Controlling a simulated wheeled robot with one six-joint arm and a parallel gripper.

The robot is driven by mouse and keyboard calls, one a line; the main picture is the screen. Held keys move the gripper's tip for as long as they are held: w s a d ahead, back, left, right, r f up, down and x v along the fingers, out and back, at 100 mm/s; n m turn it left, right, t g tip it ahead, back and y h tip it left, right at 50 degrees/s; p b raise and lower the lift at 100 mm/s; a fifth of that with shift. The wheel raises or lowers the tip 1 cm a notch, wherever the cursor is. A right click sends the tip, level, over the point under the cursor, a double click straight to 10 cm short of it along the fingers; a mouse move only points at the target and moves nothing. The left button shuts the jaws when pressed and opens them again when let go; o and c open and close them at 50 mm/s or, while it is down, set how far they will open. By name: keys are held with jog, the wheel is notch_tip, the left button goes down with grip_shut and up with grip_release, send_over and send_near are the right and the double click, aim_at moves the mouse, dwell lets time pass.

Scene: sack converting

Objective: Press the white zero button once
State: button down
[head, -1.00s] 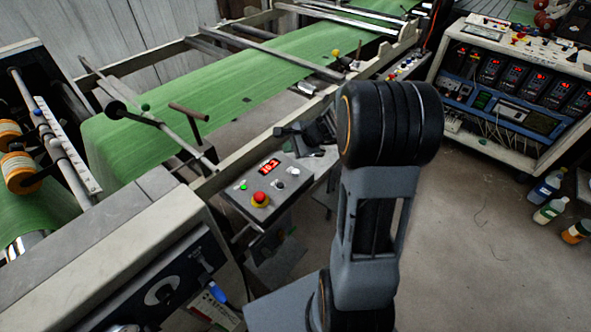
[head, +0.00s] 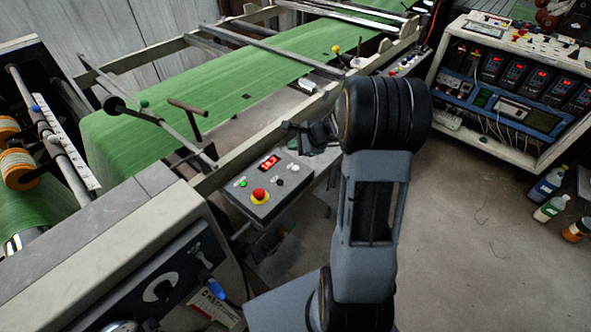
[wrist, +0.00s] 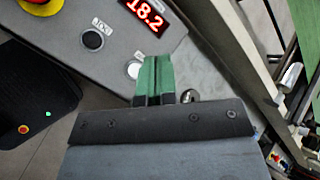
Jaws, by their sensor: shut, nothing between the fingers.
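The control box (head: 238,196) is grey, with a lit red display (head: 269,162), a red stop button (head: 259,195) and a black button (head: 280,181). The white button (head: 294,167) is at its right side. My gripper (wrist: 156,72) is shut and empty. The display reads 18.2 in the wrist view.
A green lit button (head: 243,183) is at the box's left. The machine's frame rail (head: 235,163) runs close behind the box, with the green web (head: 250,70) beyond. An electronics rack (head: 435,120) and several bottles (head: 549,208) stand at the right. The floor between is clear.

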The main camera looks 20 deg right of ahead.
aim_at(295, 169)
notch_tip(295, 169, down, 7)
jog(key=b, duration=0.5)
jog(key=shift+f, duration=0.2)
jog(key=shift+f+b, duration=0.15)
jog(key=shift+b, duration=0.25)
dwell(1.4)
jog(key=shift+f+b, duration=0.25)
jog(key=shift+b, duration=0.15)
jog(key=shift+f+b, duration=0.4)
jog(key=shift+b, duration=0.05)
dwell(0.7)
jog(key=shift+r, duration=0.1)
jog(key=shift+r+p, duration=0.6)
jog(key=shift+r, duration=0.15)
jog(key=shift+r+p, duration=1.9)
jog(key=shift+r, duration=0.65)
